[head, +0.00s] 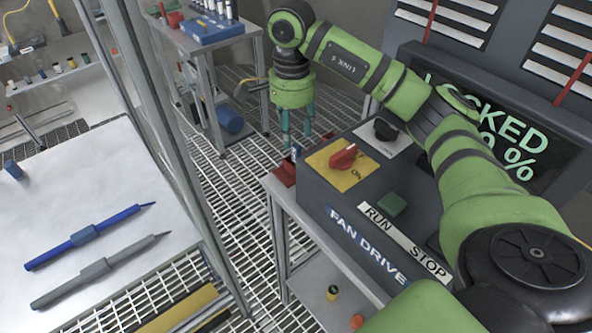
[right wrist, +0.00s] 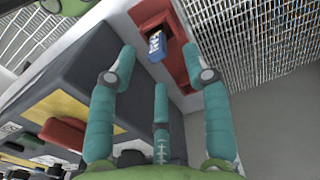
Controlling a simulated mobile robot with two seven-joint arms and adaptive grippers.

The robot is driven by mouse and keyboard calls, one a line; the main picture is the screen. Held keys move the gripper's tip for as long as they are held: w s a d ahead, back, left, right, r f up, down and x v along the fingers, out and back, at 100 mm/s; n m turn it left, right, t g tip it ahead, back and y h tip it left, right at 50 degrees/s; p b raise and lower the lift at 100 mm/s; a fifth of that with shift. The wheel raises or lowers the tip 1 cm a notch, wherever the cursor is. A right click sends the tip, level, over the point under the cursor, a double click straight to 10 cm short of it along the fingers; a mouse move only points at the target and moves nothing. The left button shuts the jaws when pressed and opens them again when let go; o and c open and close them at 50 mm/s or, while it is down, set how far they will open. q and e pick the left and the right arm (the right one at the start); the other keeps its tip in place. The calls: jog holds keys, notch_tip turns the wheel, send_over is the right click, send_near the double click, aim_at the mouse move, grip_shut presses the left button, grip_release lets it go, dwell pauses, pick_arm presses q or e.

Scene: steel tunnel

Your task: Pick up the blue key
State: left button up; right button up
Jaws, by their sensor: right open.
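The blue key (right wrist: 158,46) stands in a red holder (right wrist: 180,62) in the right wrist view, with pale lettering on its face. In the head view only a small blue bit of it (head: 294,153) shows above the red holder (head: 284,173), beside the fan drive box. My right gripper (head: 296,138) points down over the holder in the head view. In the right wrist view its teal fingers (right wrist: 160,62) are spread apart with nothing between their tips, and the key lies beyond them. My left gripper is not in view.
The fan drive box (head: 345,225) carries a red switch (head: 343,156), a black knob and a green button, close to my right arm. A metal post (head: 165,110) stands left. A white table (head: 70,205) holds a blue and a grey tool. Grating floor is clear between.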

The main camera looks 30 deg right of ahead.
aim_at(297, 146)
jog(key=shift+s+f+p, duration=0.1)
jog(key=shift+f+p, duration=0.45)
jog(key=shift+f, duration=0.1)
jog(key=f, duration=0.1)
jog(key=f+p, duration=0.1)
jog(key=f, duration=0.1)
jog(key=f+p, duration=0.1)
jog(key=shift+s+d+f, duration=0.2)
jog(key=shift+s+d, duration=0.05)
jog(key=shift+f, duration=0.55)
grip_shut()
